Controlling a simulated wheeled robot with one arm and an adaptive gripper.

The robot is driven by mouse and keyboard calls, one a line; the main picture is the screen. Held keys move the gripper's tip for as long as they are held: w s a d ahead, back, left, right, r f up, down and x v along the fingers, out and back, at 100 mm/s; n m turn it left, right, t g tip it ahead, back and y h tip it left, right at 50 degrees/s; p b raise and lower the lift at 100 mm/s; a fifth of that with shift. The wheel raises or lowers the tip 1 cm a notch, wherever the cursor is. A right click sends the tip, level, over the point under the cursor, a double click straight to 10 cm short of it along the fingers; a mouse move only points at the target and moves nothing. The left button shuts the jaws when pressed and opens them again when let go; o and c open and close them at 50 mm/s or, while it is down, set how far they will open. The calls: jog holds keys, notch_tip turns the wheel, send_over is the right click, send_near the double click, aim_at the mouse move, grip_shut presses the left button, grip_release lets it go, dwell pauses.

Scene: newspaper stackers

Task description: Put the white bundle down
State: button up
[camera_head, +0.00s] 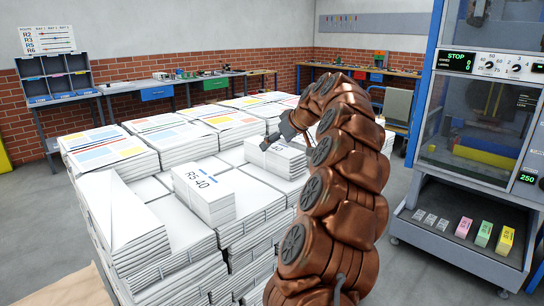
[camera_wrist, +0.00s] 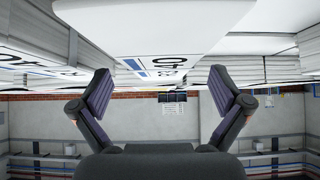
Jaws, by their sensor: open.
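A white bundle (camera_head: 277,158) with dark printing on its top lies on the stacked papers, at the end of my arm. My gripper (camera_head: 268,146) is just above its far left part in the head view, and its fingers are partly hidden there. In the wrist view my gripper (camera_wrist: 160,92) has its two fingers spread wide apart with nothing between them. A white bundle (camera_wrist: 160,35) marked 40 shows beyond the fingertips, apart from them. A second white bundle (camera_head: 203,190), marked R5 40, lies nearer on the stacks.
Tall newspaper stacks (camera_head: 115,232) fill the middle, several with coloured front pages (camera_head: 102,154). A machine (camera_head: 480,105) with small coloured blocks on its lower shelf stands at right. Workbenches (camera_head: 165,84) line the back walls. Grey floor (camera_head: 35,230) is free at left.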

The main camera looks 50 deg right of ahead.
aim_at(273, 146)
jog(key=shift+p+x, duration=0.95)
jog(key=shift+x, duration=1.6)
jog(key=shift+s+f, duration=0.1)
jog(key=shift+s, duration=0.1)
jog(key=c, duration=1.9)
jog(key=shift+w+d+r+b, duration=0.1)
jog(key=shift+r+b, duration=0.2)
jog(key=shift+r, duration=0.2)
jog(key=shift+r+b, duration=0.35)
jog(key=shift+r, duration=1)
jog(key=s+a+r+b, duration=0.1)
jog(key=s+a+b, duration=0.3)
jog(key=s+a, duration=0.6)
jog(key=shift+s+r, duration=0.25)
jog(key=shift+s, duration=1.15)
